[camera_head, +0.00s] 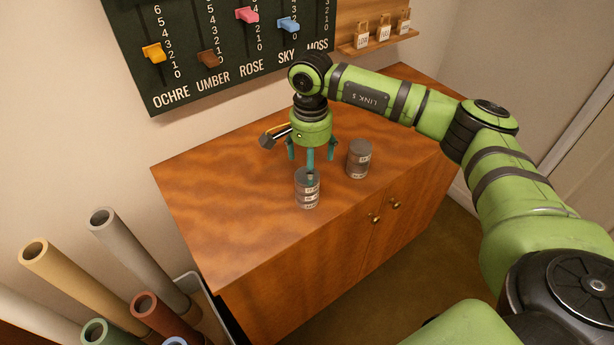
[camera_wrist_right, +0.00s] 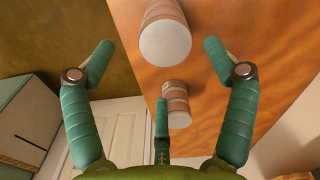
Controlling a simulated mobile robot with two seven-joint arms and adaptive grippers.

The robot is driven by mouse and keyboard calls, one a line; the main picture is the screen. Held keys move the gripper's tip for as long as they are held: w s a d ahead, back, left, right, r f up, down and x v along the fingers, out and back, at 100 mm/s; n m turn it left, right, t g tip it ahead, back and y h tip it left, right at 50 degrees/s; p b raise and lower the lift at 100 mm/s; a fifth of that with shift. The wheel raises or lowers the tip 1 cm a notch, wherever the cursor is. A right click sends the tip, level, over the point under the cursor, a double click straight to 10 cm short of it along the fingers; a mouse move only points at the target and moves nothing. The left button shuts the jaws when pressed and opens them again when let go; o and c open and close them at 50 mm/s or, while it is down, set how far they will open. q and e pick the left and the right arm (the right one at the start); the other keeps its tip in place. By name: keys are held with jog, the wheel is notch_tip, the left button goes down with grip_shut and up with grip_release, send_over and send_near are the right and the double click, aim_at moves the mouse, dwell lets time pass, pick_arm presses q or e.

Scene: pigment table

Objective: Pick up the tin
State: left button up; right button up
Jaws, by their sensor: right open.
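Two tins stand upright on the wooden cabinet top. The left grey tin (camera_head: 307,190) has a pale label and is nearer the front edge; the right grey tin (camera_head: 359,159) has a similar label. My right gripper (camera_head: 311,157) is open and empty, pointing down, with one finger partly in front of or just above the left tin. In the wrist view my right gripper (camera_wrist_right: 159,68) spreads its three fingers. One tin (camera_wrist_right: 165,38) shows at top centre, and the other tin (camera_wrist_right: 178,104) lies lower, beside the middle finger. My left gripper is not in view.
The wooden cabinet (camera_head: 215,200) has clear room left of the tins. A dark slider board (camera_head: 220,50) hangs on the wall behind. A small shelf (camera_head: 385,40) holds tagged items. Several coloured tubes (camera_head: 75,275) stand at the lower left.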

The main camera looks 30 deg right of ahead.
aim_at(300, 175)
jog(key=f, duration=0.1)
jog(key=f+p, duration=0.1)
jog(key=f, duration=0.1)
jog(key=f+p, duration=0.1)
jog(key=shift+w+a+f, duration=0.25)
jog(key=shift+a, duration=0.05)
jog(key=shift+f, duration=0.35)
jog(key=c, duration=1.3)
